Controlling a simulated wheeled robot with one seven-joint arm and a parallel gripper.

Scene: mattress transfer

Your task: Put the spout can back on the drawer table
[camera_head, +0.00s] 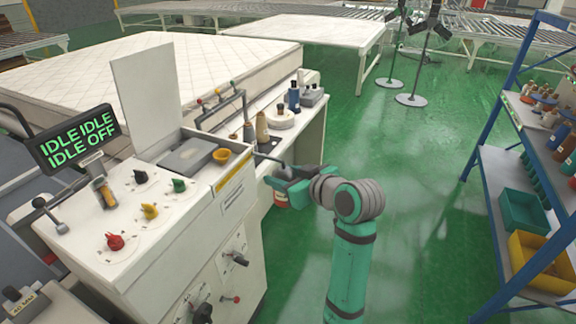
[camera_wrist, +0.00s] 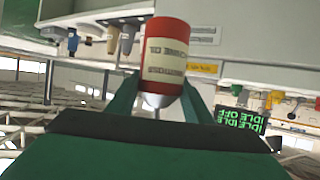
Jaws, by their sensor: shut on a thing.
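The spout can (camera_wrist: 168,50) is a red can with a cream label reading machine oil. The wrist view is upside down, and the can's narrow spout points toward the gripper's palm there. My gripper (camera_head: 284,184) is shut on the can, with one teal finger on each side. In the head view only a red and pale part of the can (camera_head: 281,199) shows below the gripper. The drawer table (camera_head: 312,143) is the white bench behind the control console. The gripper and can are beside its near right side, apparently off the top; the exact gap cannot be told.
Cone-shaped spools (camera_head: 262,127), a blue bottle (camera_head: 294,98) and other small items stand on the table top. The console (camera_head: 150,215) with knobs and a yellow cup (camera_head: 222,156) is at left. A blue shelf rack (camera_head: 495,190) stands at right. Green floor between is clear.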

